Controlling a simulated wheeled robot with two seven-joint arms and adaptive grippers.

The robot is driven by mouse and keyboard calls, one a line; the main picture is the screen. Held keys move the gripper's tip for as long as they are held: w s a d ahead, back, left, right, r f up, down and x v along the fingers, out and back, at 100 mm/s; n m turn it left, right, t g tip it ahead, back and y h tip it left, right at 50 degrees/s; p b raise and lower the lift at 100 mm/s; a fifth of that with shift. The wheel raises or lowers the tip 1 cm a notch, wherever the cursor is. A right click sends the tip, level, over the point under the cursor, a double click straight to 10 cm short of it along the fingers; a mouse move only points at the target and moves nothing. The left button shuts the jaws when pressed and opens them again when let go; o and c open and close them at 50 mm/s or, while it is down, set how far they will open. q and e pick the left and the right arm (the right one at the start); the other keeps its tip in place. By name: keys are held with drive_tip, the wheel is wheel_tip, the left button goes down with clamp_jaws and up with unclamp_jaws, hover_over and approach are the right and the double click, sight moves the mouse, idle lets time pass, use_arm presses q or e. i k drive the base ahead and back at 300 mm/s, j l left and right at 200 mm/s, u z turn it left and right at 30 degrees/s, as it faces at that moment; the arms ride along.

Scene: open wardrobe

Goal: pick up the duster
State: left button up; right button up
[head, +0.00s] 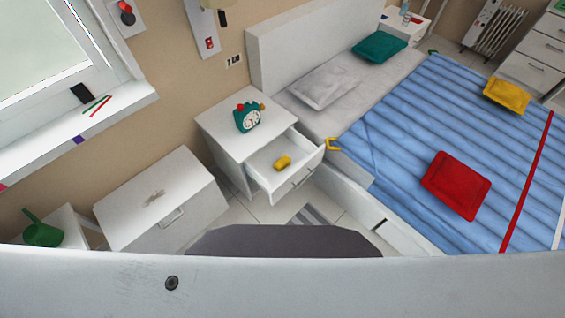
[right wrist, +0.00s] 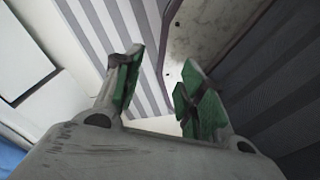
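I cannot clearly identify a duster in either view. A small grey-brown patch or object (head: 154,197) lies on top of the low white chest in the head view; it is too small to tell what it is. A small yellow object (head: 282,162) lies in the open nightstand drawer (head: 300,176), and I cannot tell what it is either. My right gripper (right wrist: 162,75) shows in the right wrist view with its green-padded fingers apart and nothing between them, above a grey striped surface (right wrist: 118,40). Neither gripper shows in the head view, and my left gripper is not seen.
The bed (head: 410,130) with red pillow (head: 456,185) fills the right. A green watering can (head: 42,232) stands far left.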

sight(281, 164)
drive_tip(key=i+l+u, duration=0.1)
drive_tip(key=l, duration=0.35)
drive_tip(key=i+l+u, duration=0.15)
drive_tip(key=l, duration=0.35)
drive_tip(key=i+l+u, duration=0.1)
drive_tip(key=l, duration=0.4)
